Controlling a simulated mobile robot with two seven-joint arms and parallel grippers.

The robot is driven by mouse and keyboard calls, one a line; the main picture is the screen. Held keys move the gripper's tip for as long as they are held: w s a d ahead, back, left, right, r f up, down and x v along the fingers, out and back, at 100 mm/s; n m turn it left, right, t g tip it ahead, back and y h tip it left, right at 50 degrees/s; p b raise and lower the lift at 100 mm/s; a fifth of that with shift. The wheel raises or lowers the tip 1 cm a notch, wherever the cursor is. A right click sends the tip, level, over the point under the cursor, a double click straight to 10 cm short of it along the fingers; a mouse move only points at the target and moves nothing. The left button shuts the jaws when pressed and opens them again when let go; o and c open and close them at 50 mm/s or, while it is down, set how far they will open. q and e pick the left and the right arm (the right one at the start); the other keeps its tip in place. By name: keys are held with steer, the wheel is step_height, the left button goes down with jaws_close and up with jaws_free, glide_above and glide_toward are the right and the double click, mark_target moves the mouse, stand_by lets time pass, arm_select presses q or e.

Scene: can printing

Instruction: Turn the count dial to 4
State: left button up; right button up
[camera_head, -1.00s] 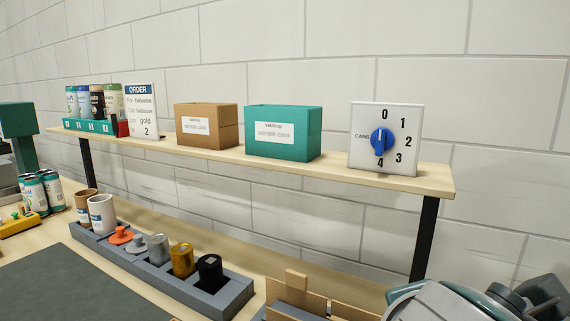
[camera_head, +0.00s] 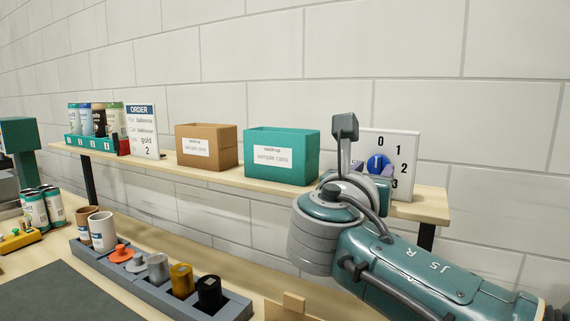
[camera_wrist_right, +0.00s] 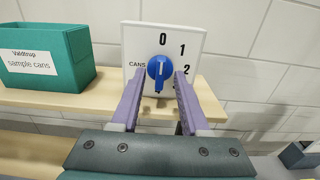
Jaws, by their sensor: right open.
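The white count dial panel (camera_head: 403,150) stands at the right end of the shelf. It also shows in the right wrist view (camera_wrist_right: 190,38). Its blue knob (camera_wrist_right: 159,75) has an upright white stripe; I cannot tell which end is the pointer. The 0, 1 and 2 show in the right wrist view. The 3 shows in the head view, and the 4 is hidden behind my right gripper and arm. My right gripper (camera_wrist_right: 161,73) is open, its purple fingers on either side of the knob; contact cannot be told. My left gripper is out of view.
A teal box (camera_head: 280,156) and a brown box (camera_head: 206,148) stand on the shelf (camera_head: 428,203), left of the dial. An order sign (camera_head: 142,130) stands further left. A grey rack (camera_head: 231,309) with cups and colored pieces is below.

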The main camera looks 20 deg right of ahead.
steer(key=shift+w+d, duration=0.4)
steer(key=shift+d, duration=0.15)
jaws_close()
